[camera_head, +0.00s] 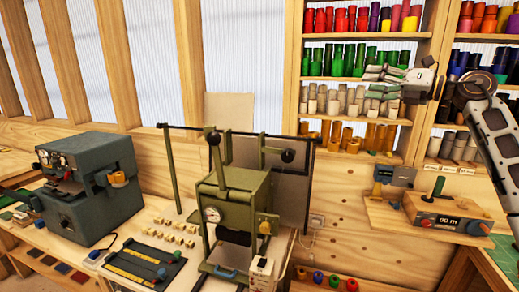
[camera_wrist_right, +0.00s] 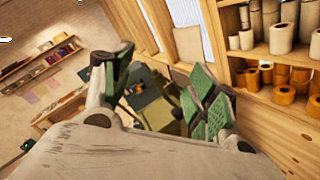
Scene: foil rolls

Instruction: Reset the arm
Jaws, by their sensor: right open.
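My right gripper (camera_head: 376,82) is raised in front of the shelf at the upper right of the head view, its arm coming in from the right. Its jaws point left and are open. In the right wrist view the two green-padded fingers (camera_wrist_right: 163,85) stand wide apart with nothing held between them. The olive press (camera_head: 232,205) stands on the bench, left of and below the gripper, and shows blurred beyond the fingers in the wrist view. My left gripper is out of view.
A shelf holds red (camera_head: 340,20), green (camera_head: 347,60), white (camera_head: 337,100) and gold (camera_head: 377,137) rolls close behind the gripper. A dark grey machine (camera_head: 95,170) stands on the bench's left. A control box (camera_head: 447,213) sits on a wall ledge below the right arm.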

